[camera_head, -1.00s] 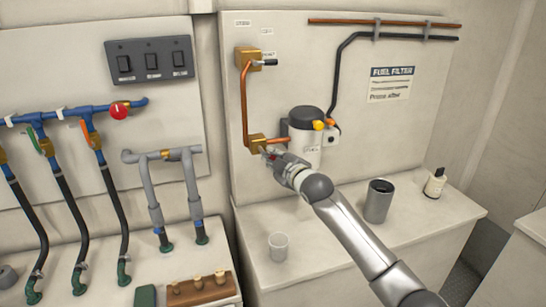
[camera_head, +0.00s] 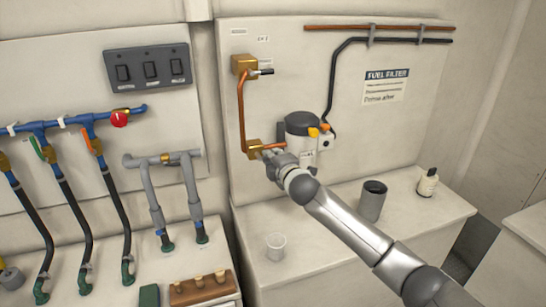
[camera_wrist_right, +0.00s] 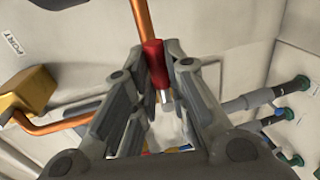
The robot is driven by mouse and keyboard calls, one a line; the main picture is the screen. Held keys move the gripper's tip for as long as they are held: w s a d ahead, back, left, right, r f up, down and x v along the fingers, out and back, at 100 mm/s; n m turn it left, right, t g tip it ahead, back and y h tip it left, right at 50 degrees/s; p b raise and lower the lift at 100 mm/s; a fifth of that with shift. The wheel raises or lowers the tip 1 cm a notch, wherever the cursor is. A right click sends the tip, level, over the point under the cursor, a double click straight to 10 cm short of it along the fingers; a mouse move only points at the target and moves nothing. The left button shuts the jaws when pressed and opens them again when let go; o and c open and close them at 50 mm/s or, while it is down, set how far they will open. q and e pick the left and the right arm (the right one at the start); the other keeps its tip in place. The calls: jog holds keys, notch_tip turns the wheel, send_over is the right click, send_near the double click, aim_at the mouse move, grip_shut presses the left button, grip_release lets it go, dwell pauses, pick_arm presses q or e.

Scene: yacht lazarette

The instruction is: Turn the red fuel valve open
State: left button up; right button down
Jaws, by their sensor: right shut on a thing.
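The red valve handle (camera_wrist_right: 153,62) is a short red grip with a bare metal end, seen between my right gripper's fingers in the right wrist view. My right gripper (camera_head: 270,160) is shut on this handle, at the lower brass valve body (camera_head: 254,147) on the wall panel. In the head view the gripper hides the red handle. A copper pipe (camera_head: 241,105) runs up from this valve to an upper brass valve (camera_head: 243,66) with a black handle. My left gripper is not in view.
A fuel filter (camera_head: 303,130) with orange fittings stands right behind the gripper. A clear cup (camera_head: 276,246), a grey cup (camera_head: 371,200) and a white bottle (camera_head: 428,182) stand on the counter. Blue pipes with a red knob (camera_head: 119,119) are at left.

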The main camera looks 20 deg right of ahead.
dwell(0.4)
jog(key=c, duration=1.4)
grip_release()
jog(key=shift+c, duration=0.2)
jog(key=s+r, duration=0.2)
jog(key=s, duration=0.9)
jog(key=shift+s+d+r, duration=0.15)
jog(key=shift+s+d, duration=0.05)
jog(key=shift+s, duration=0.2)
